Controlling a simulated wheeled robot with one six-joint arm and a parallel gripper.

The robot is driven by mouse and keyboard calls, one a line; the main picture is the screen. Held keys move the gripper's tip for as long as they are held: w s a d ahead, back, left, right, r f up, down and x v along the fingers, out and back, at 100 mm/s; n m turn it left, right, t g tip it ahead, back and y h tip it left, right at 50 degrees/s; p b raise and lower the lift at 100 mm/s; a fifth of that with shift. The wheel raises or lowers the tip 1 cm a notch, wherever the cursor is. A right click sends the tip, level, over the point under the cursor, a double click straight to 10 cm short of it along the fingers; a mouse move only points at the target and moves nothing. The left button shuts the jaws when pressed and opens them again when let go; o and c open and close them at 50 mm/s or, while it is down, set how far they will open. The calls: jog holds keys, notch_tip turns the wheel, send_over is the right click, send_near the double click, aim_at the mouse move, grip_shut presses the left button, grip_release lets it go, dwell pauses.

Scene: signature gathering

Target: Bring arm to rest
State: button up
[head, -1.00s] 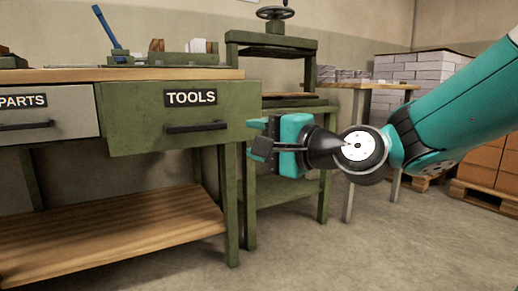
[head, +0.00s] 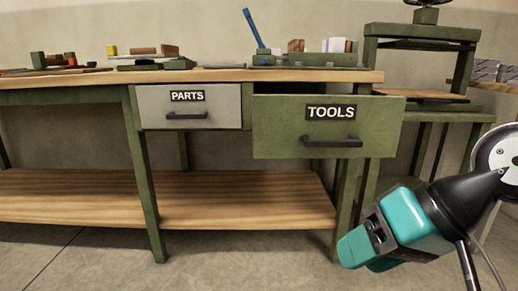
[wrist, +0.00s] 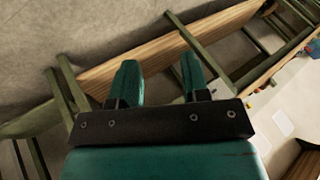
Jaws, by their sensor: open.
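My gripper (head: 362,254) is teal with a dark band, low at the right of the head view, in front of and below the green drawer. In the wrist view, its two fingers (wrist: 158,82) stand apart with nothing between them. The green TOOLS drawer (head: 280,140) sticks out from the workbench, so it is at least partly open. Its inside is hidden. My gripper appears apart from the drawer and the bench legs.
The workbench top (head: 225,76) carries tools and small blocks. The grey PARTS drawer (head: 222,115) looks shut. A wooden lower shelf (head: 240,200) runs below. A green press (head: 420,36) stands at the right. Bare floor (head: 230,265) lies in front.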

jog(key=s+r+n+g+h+p, duration=0.2)
jog(key=s+n+g+p, duration=0.15)
jog(key=s, duration=0.25)
notch_tip(320, 180, up, 37)
jog(key=d+n+p, duration=0.1)
jog(key=p, duration=3.5)
jog(key=shift+h, duration=0.3)
jog(key=shift+s+d, duration=0.1)
